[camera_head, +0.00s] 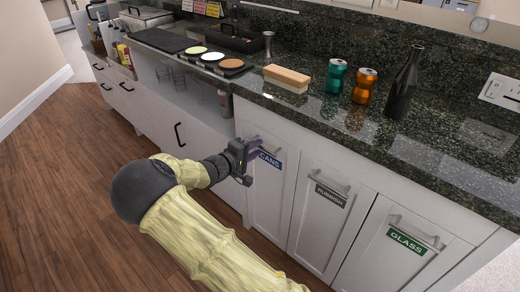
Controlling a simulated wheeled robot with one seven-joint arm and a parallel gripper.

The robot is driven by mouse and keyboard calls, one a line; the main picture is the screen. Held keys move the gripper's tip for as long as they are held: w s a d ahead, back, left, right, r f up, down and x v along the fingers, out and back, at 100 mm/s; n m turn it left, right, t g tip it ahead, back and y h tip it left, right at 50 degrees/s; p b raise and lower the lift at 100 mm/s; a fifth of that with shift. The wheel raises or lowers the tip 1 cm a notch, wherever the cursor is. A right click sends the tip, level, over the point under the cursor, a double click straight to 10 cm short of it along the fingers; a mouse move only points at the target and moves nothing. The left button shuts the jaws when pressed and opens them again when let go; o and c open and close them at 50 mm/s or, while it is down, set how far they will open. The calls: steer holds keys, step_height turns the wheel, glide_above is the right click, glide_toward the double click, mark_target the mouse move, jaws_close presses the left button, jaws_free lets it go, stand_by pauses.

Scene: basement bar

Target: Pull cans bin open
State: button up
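The cans bin front (267,196) is a white panel under the counter with a blue "CANS" label (270,159). It looks flush with the panels beside it. My gripper (257,147) is at the upper part of this panel, just left of the label. Its fingers overlap the bin's handle area, and the handle is mostly hidden behind them. I cannot tell whether the fingers are closed around the handle.
To the right are the rubbish bin (322,225) and the glass bin (385,262), both with bar handles. A teal can (335,77), an orange can (364,87), a dark bottle (403,85) and a wooden-topped block (287,77) stand on the counter. The wooden floor (100,200) at left is clear.

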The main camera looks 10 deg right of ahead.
steer(key=shift+x, duration=1.35)
jaws_close()
steer(key=shift+a, duration=0.1)
steer(key=f+p+v, duration=0.2)
steer(key=v, duration=1)
steer(key=s+f+p+v, duration=0.1)
steer(key=f+p+v, duration=0.2)
steer(key=v, duration=1)
steer(key=shift+a, duration=0.35)
